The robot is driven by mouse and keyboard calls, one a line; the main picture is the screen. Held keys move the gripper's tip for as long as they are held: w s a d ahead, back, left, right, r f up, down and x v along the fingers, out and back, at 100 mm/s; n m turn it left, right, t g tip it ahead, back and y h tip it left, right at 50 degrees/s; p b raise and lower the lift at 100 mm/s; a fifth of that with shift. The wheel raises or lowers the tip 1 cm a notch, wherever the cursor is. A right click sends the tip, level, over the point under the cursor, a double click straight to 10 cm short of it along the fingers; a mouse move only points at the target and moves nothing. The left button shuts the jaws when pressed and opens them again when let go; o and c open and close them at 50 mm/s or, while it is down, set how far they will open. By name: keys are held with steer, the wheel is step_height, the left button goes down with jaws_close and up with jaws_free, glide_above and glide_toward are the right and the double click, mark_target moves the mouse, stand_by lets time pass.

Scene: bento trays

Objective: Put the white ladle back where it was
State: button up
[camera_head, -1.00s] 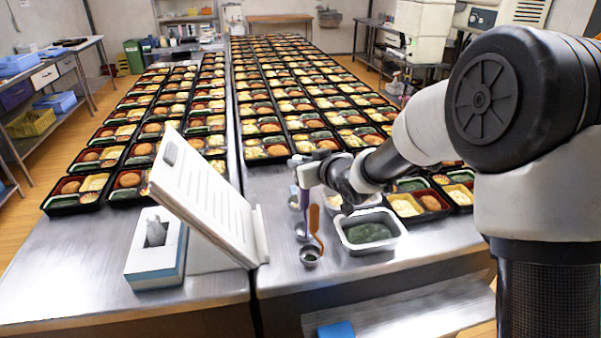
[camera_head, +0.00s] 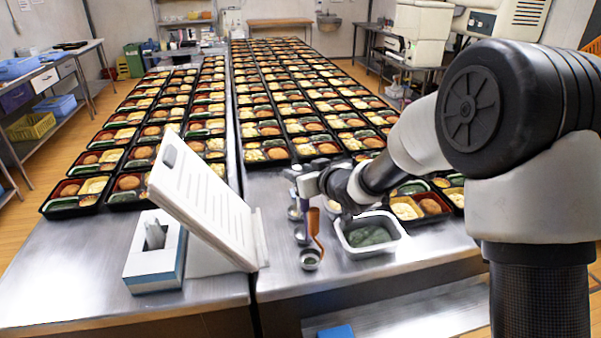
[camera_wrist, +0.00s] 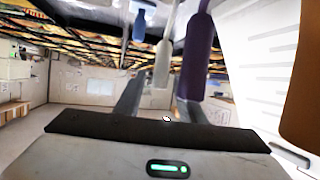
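The white ladle's handle (camera_wrist: 162,70) shows in the wrist view, between the fingers of my gripper (camera_wrist: 160,105), with gaps to either side, so the gripper looks open. A purple handle (camera_wrist: 198,50) is just right of it, and a blue handle (camera_wrist: 140,22) is farther off. An orange handle (camera_wrist: 302,95) fills the right edge. In the head view, my gripper (camera_head: 298,176) is at the tops of the ladle handles. The orange-handled ladle (camera_head: 313,225) is nearest, and several metal scoops line up below. The white handle cannot be made out there.
A tub of dark green food (camera_head: 398,243) stands right of the ladles. A tilted white panel (camera_head: 205,200) and a blue-white box (camera_head: 152,272) are at left. Rows of filled bento trays (camera_head: 290,105) cover the counter behind. Bare counter (camera_head: 285,275) lies in front.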

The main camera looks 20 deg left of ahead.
steer(key=p+v, duration=0.1)
steer(key=v, duration=1.1)
steer(key=s+d+r+m+h, duration=0.2)
steer(key=d+h, duration=0.1)
steer(key=d, duration=0.4)
steer(key=s+d+r+m+t+h, duration=0.1)
steer(key=d+r+m+h, duration=0.15)
steer(key=d, duration=0.55)
steer(key=s+d+r+m+h, duration=0.1)
steer(key=s+d+r+h, duration=0.2)
steer(key=d, duration=0.4)
steer(key=s+d+m+g, duration=0.2)
steer(key=s+d, duration=0.1)
steer(key=s, duration=0.6)
steer(key=s+d+m+g+h, duration=0.1)
steer(key=s+d, duration=0.3)
steer(key=s, duration=0.6)
steer(key=shift+f+m+g, duration=0.35)
steer(key=shift+m+g, duration=0.1)
steer(key=shift+g, duration=0.35)
steer(key=shift+h, duration=0.25)
